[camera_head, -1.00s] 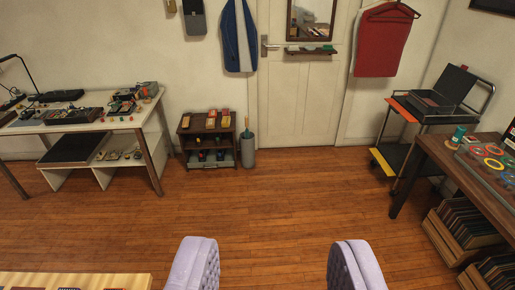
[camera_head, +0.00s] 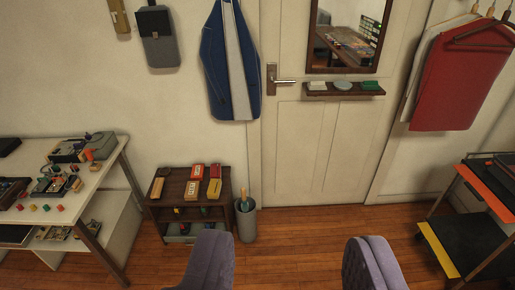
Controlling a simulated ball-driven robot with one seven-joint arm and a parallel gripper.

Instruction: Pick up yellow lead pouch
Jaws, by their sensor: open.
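Small yellow items lie on top of a low dark wooden shelf (camera_head: 170,212) against the far wall. One yellow item (camera_head: 214,188) is at the right front of the shelf top, and another yellow, pale-faced item (camera_head: 192,190) is just left of it. They are too small to tell which is the lead pouch. My gripper (camera_head: 291,240) shows its two padded lavender fingers at the bottom of the view, wide apart. It is open, with nothing between the fingers, and well short of the shelf.
Red items (camera_head: 197,171) and a tan item (camera_head: 157,187) share the shelf top. A grey bin (camera_head: 246,222) stands just right of the shelf. A cluttered white table (camera_head: 102,180) is at left, a trolley (camera_head: 470,240) at right. Wooden floor (camera_head: 310,225) lies clear before the door.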

